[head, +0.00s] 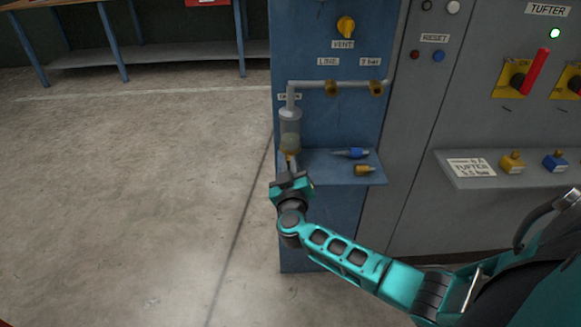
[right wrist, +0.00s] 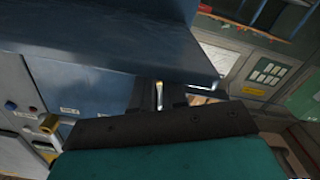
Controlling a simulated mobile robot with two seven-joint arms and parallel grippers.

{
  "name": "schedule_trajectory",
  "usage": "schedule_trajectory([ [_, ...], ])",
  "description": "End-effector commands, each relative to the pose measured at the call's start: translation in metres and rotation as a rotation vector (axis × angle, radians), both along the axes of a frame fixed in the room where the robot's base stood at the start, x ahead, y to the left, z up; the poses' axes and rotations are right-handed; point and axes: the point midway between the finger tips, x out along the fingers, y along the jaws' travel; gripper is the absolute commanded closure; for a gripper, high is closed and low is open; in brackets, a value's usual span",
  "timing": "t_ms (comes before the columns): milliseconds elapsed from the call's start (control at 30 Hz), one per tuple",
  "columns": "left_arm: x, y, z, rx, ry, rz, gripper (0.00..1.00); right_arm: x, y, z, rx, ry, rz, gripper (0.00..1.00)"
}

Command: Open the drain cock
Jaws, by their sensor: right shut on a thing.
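A clear cylindrical bowl (head: 290,125) hangs from the grey pipe at the left of the blue panel, beside a small drain label. The drain cock shows below the bowl as a small brass piece (head: 291,158); in the right wrist view it is a short brass-and-pale lever (right wrist: 159,95). My right gripper (head: 290,177) reaches up from below, left of the small shelf. It is shut on the drain cock, with its dark fingers on both sides (right wrist: 160,97). The gripper partly hides the cock in the head view. My left gripper is out of view.
A blue shelf (head: 320,172) juts out just right of my gripper and carries a blue fitting (head: 350,153) and a brass fitting (head: 364,169). A yellow vent knob (head: 346,27) is above. The grey cabinet shelf (head: 515,177) holds two padlocks and a card. The floor at left is clear.

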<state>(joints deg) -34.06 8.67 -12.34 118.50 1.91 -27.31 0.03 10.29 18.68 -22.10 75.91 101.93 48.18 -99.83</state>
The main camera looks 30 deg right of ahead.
Motion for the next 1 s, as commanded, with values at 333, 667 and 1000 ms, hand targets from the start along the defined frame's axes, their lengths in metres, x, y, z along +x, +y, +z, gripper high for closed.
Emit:
schedule_trajectory([
  [333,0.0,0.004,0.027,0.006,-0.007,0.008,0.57,0.001,-0.003,0.01,0.063,-0.048,-0.01,1.0],
  [667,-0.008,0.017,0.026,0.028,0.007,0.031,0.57,-0.001,-0.002,0.002,0.272,-0.169,-0.002,1.0],
  [1000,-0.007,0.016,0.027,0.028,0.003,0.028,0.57,-0.001,-0.002,0.001,0.358,-0.222,0.0,1.0],
])
